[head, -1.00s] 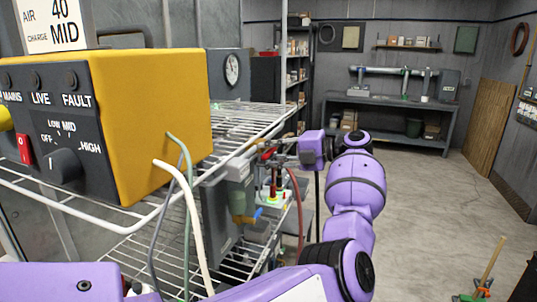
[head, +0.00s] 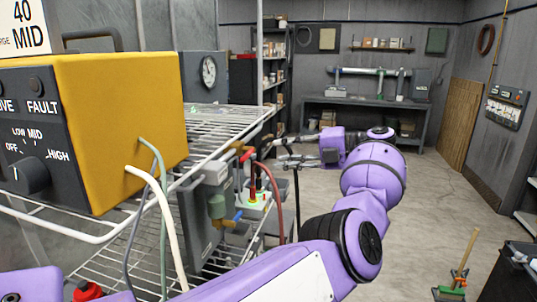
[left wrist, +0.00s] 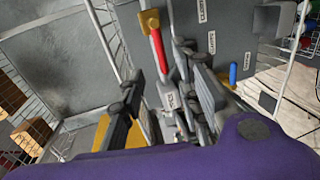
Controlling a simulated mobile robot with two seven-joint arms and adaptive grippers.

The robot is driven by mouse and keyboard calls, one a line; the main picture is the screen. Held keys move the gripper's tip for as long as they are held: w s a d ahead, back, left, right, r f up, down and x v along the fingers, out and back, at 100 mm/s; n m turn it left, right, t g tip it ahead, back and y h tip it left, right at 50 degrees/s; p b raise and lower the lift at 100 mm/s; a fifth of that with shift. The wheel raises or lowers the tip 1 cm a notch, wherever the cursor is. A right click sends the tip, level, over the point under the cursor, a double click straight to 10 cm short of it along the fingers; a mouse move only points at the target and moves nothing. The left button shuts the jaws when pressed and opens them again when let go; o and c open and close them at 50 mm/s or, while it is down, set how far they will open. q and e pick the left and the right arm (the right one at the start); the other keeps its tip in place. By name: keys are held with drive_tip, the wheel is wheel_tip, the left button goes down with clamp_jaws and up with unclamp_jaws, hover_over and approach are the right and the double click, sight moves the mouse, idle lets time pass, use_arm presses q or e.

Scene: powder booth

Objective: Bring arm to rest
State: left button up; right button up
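My left arm (head: 372,185) is purple with black joint bands and reaches forward past the right edge of the wire shelf. My left gripper (head: 283,160) is small and dark at its end, beside the valve fittings at the shelf's edge. In the left wrist view, its two dark fingers (left wrist: 158,65) stand apart with no held object visible between them. A red valve handle (left wrist: 157,52) with a yellow end shows beyond the fingers; I cannot tell its exact distance. My right gripper is not in view.
A yellow control box (head: 120,120) with hoses stands on the wire shelf (head: 222,122) at left. A grey regulator unit (head: 200,215) hangs by the shelf. A workbench (head: 365,105) is at the back. The floor (head: 440,200) at right is mostly clear, with a broom (head: 462,265).

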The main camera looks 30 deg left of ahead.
use_arm(q)
drive_tip(key=shift+w+d+r, duration=0.1)
drive_tip(key=shift+w+d, duration=0.05)
drive_tip(key=shift+d, duration=0.25)
